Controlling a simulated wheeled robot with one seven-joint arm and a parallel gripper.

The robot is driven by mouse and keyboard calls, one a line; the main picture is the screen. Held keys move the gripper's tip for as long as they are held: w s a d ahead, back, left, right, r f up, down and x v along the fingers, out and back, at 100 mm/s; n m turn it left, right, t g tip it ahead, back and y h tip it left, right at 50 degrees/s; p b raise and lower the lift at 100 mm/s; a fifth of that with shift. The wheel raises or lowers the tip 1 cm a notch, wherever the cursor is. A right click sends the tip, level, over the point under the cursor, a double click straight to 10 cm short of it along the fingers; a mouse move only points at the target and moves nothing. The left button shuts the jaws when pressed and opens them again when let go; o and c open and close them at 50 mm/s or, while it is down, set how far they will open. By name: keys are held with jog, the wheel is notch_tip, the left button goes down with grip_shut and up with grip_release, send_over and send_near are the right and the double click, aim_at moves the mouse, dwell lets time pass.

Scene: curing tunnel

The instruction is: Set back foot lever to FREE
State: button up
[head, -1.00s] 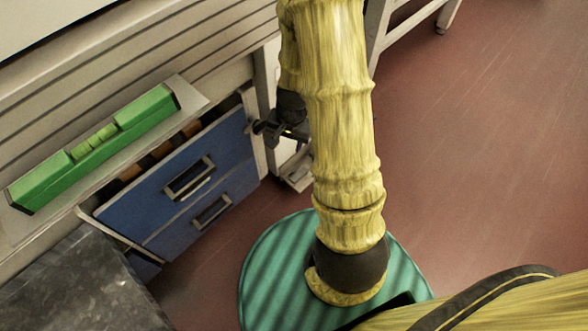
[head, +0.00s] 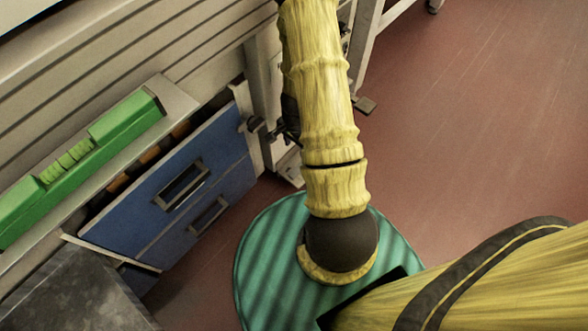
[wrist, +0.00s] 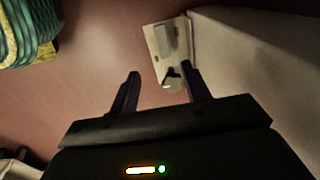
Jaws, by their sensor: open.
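In the wrist view, a pale foot plate (wrist: 158,42) with a raised block stands on the red floor against a pale wall-like surface. A small dark piece and a pale rounded part (wrist: 172,84) sit at its near end, between my fingertips in the picture. I cannot tell which part is the lever or read any FREE marking. My gripper (wrist: 161,78) is open and empty, with its right finger overlapping the plate's near edge in the picture. In the head view, my arm hides most of the gripper. A small tan pedal-like piece (head: 365,105) shows right of my arm by the frame.
A blue drawer cabinet (head: 165,190) stands left under a slatted pale panel (head: 150,50). A green tool-like case (head: 80,155) lies on the ledge above. A grey slab (head: 75,290) is at lower left. Red floor (head: 480,110) is open to the right.

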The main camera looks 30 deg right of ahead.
aim_at(294, 173)
jog(key=f+b, duration=0.5)
jog(key=f, duration=0.3)
jog(key=f+b, duration=0.5)
jog(key=f, duration=0.4)
jog(key=shift+w+a+f, duration=0.1)
jog(key=shift+w+f, duration=0.05)
jog(key=shift+w, duration=0.05)
jog(key=c, duration=0.8)
jog(key=shift+s+d, duration=0.1)
jog(key=shift+d, duration=0.15)
jog(key=shift+c, duration=0.9)
jog(key=shift+a, duration=0.35)
